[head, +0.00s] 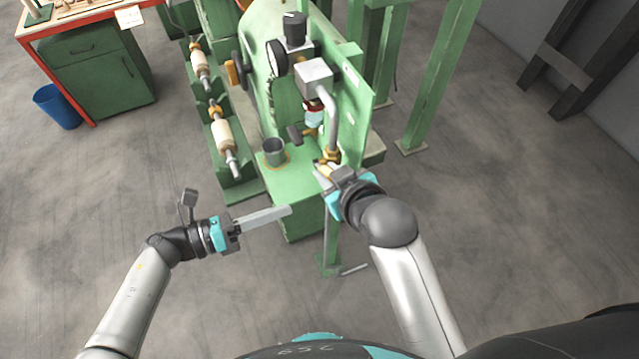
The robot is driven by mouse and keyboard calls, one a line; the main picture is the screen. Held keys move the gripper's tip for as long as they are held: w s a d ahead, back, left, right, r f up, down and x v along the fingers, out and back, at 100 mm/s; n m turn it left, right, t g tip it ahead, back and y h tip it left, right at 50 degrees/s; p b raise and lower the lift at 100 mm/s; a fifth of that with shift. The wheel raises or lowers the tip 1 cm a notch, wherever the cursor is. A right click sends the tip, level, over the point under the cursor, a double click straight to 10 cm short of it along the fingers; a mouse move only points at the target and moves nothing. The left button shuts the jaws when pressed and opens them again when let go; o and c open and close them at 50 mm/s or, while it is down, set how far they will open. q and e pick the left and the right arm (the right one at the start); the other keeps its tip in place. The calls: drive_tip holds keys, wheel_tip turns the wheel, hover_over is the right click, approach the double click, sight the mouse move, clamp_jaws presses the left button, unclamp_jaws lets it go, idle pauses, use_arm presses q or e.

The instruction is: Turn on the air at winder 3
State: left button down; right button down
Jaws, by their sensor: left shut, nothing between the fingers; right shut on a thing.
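The green winder stand (355,100) carries an air unit: a grey block (314,74) with a black knob on top, a round gauge (277,57) and a bowl with a red collar (314,112). A grey pipe (333,120) runs down to a brass valve (332,156). My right gripper (322,172) is at this valve, shut on a small yellow part that looks like its handle. The gripper hides most of that part, so its angle cannot be told. My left gripper (288,211) is shut and empty, in front of the green base. No winder number is legible.
Coil spindles (222,134) are on the left. A green cabinet (100,72) and a blue bin (57,106) are farther left. Floor is clear at lower left.

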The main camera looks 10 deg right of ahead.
use_arm(q)
drive_tip(key=w+d+m+g, duration=0.1)
drive_tip(key=d+m+g, duration=0.1)
drive_tip(key=d, duration=0.9)
drive_tip(key=w+a+r, duration=0.2)
drive_tip(key=shift+w+a+r, duration=0.1)
drive_tip(key=shift+a+r, duration=0.15)
drive_tip(key=shift+r, duration=0.1)
